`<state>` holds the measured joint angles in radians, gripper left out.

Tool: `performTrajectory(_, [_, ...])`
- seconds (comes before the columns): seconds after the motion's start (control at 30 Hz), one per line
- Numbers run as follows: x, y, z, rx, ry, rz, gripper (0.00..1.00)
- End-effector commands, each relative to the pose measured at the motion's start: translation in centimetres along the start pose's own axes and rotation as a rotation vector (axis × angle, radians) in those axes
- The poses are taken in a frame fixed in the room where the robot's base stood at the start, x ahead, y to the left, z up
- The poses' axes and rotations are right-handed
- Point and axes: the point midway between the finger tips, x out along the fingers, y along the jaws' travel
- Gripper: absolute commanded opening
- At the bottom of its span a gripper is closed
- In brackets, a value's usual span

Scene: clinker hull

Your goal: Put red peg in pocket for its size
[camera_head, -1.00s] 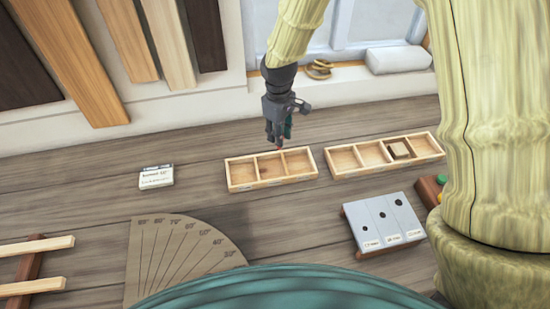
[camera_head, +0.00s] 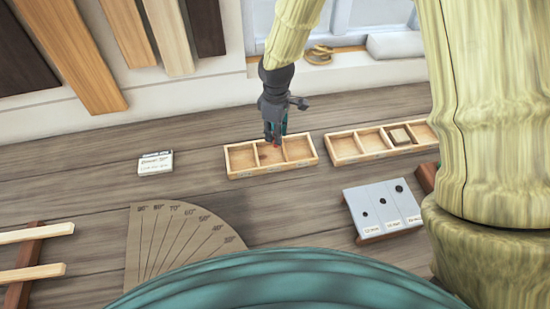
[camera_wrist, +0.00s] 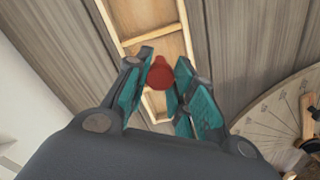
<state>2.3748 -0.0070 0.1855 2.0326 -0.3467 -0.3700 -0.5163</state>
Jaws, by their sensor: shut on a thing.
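My gripper (camera_head: 275,137) is shut on the red peg (camera_wrist: 160,74), which sits between the two teal finger pads in the wrist view. Whether the peg's lower end is inside a compartment I cannot tell. In the wrist view the tray (camera_wrist: 122,35) runs beneath the fingers, and the gripper hides part of it.
A second wooden tray (camera_head: 346,158) on the right holds a small wooden block (camera_head: 400,136). A grey board (camera_head: 382,222) with three holes of different sizes stands in front.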

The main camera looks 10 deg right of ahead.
Motion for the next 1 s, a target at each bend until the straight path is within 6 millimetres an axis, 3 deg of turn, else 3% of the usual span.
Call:
performTrajectory(0.1, [1.02, 0.01, 0.00, 0.000, 0.000, 0.000, 0.14])
performTrajectory(0.43, [1.10, 0.01, -0.01, 0.000, 0.000, 0.000, 0.14])
performTrajectory(0.47, [1.10, 0.01, -0.01, 0.001, 0.000, 0.000, 0.30])
performTrajectory(0.57, [1.10, 0.01, -0.01, 0.001, 0.000, 0.000, 0.48])
performTrajectory(1.0, [0.50, 0.05, -0.02, 0.001, 0.001, 0.001, 0.49])
